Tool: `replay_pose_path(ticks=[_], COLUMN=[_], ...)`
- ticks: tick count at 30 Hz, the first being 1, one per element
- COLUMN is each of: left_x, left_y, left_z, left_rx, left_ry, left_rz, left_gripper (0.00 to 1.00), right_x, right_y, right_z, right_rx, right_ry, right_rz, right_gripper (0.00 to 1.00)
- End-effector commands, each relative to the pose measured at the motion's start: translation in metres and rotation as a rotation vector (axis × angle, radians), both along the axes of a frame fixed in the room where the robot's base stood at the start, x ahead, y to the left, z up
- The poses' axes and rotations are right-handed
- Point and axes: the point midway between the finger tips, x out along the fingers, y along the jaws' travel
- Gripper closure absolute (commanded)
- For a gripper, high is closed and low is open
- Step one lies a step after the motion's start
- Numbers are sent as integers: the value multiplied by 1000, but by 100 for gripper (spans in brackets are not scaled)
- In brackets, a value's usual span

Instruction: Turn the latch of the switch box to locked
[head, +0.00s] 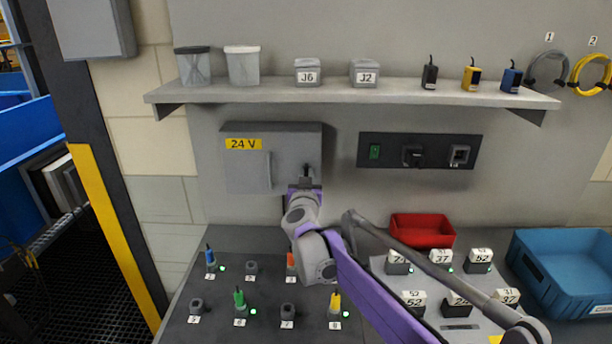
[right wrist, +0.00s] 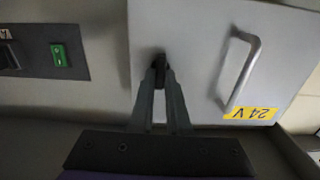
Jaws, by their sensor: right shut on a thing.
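The switch box (head: 240,172) is a grey cabinet on the wall with a yellow "24 V" label and a vertical handle on its door. Its door is shut in the head view. The dark latch (head: 306,170) sits at the right side of the door. My right gripper (head: 305,181) reaches up to the latch. In the right wrist view, its two fingers (right wrist: 161,82) are closed on the dark latch (right wrist: 159,64), partly hiding it. The exact angle of the latch is hard to tell. My left gripper is not in view.
A black switch panel (head: 390,150) is on the wall to the right of the box. A shelf (head: 400,93) with containers runs above. Below are a bench with several coloured plugs, a red bin (head: 422,231) and a blue crate (head: 527,265).

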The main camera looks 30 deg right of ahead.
Motion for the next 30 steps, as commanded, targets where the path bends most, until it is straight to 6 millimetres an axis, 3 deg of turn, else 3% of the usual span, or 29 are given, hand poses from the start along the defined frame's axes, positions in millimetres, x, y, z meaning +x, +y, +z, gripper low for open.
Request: replay_pose_path(ticks=[11, 30], left_x=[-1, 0], left_y=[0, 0], left_z=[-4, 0], left_rx=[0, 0], left_ry=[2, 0], left_rz=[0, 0], left_gripper=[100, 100], right_x=[-1, -2], right_y=[-1, -3], right_z=[-1, -1], right_rx=[188, 706], right_ry=[-115, -432], right_rz=[0, 1], right_gripper=[100, 100])
